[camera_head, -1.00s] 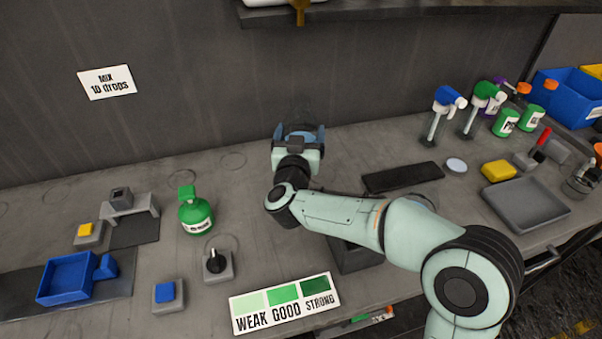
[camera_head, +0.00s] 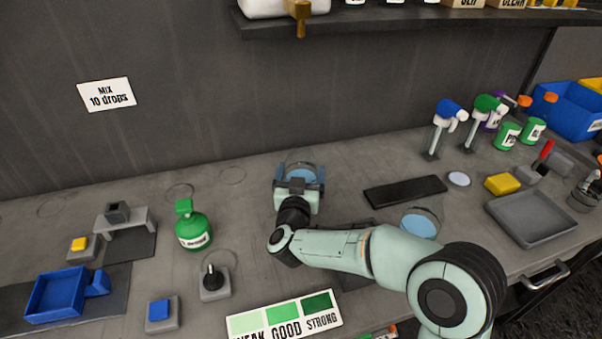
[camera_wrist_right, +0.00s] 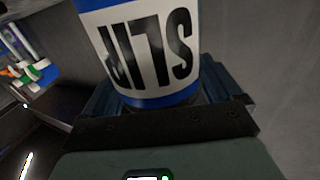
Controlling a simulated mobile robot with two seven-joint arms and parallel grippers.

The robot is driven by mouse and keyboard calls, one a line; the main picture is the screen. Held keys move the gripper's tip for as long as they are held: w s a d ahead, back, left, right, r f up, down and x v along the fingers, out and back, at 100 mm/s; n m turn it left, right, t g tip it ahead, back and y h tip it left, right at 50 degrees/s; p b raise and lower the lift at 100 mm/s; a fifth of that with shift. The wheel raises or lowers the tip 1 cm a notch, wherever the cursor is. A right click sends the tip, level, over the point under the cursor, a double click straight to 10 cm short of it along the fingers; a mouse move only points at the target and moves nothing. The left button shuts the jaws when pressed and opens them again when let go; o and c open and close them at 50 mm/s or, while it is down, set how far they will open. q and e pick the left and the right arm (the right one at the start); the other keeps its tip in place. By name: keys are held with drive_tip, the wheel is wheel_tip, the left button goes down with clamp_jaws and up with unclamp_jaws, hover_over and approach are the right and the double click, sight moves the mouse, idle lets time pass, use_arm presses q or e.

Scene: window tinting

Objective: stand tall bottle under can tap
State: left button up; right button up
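The tall bottle (camera_wrist_right: 150,50) fills the right wrist view, white with blue bands and a "SLIP" label that reads upside down there. My right gripper (camera_head: 300,180) has a blue finger on each side of it and looks shut on it. In the head view the bottle shows as a clear, bluish round shape (camera_head: 300,168) between the fingers, near the back wall; its base is hidden. The brass tap (camera_head: 300,18) hangs from the white can (camera_head: 265,8) on the shelf, above the gripper in the picture. My left gripper is not in view.
A green bottle (camera_head: 194,228) and a black-knobbed block (camera_head: 214,282) stand left of the arm. A black mat (camera_head: 404,191), grey tray (camera_head: 538,217) and spray bottles (camera_head: 440,132) lie to the right. The shelf (camera_head: 400,16) overhangs the back. Bare table lies around the gripper.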

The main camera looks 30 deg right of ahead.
drive_tip(key=shift+s+r, duration=0.1)
drive_tip(key=shift+r, duration=0.1)
drive_tip(key=v, duration=1.2)
